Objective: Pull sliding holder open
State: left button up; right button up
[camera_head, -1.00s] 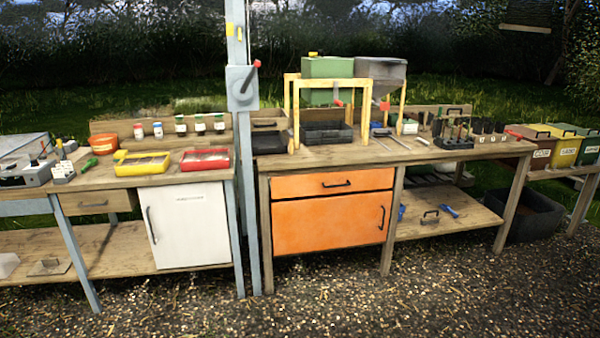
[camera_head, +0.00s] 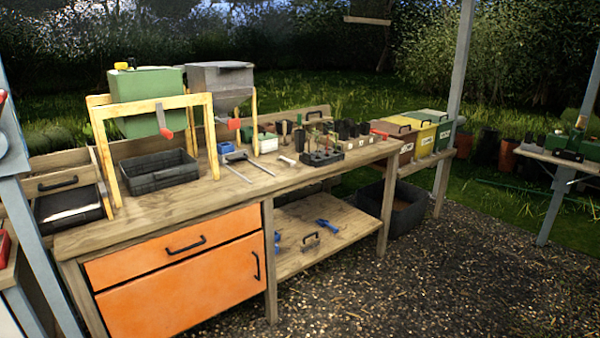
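No part is plainly recognisable as the sliding holder. On the wooden workbench (camera_head: 235,193), a small blue and grey fixture (camera_head: 234,158) with thin metal rods lies right of a black crate (camera_head: 160,170); it may be the holder, but it is too small to tell. Below the bench top are an orange drawer (camera_head: 175,245) with a black handle, which looks shut, and an orange cabinet door (camera_head: 190,295), also shut. Neither of my grippers is in view.
A yellow frame stands over the crate, with a green bin (camera_head: 146,95) and a grey hopper (camera_head: 220,90) behind. A black pot tray (camera_head: 322,157) stands farther right. A grey post (camera_head: 452,90) rises behind the bench. Open gravel (camera_head: 430,270) lies at right.

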aim_at(226, 152)
jog(key=i+z, duration=0.35)
jog(key=i, duration=1.1)
jog(key=i+l+u, duration=0.3)
jog(key=i, duration=0.25)
jog(key=i+l+u, duration=0.25)
jog(key=i+l, duration=0.3)
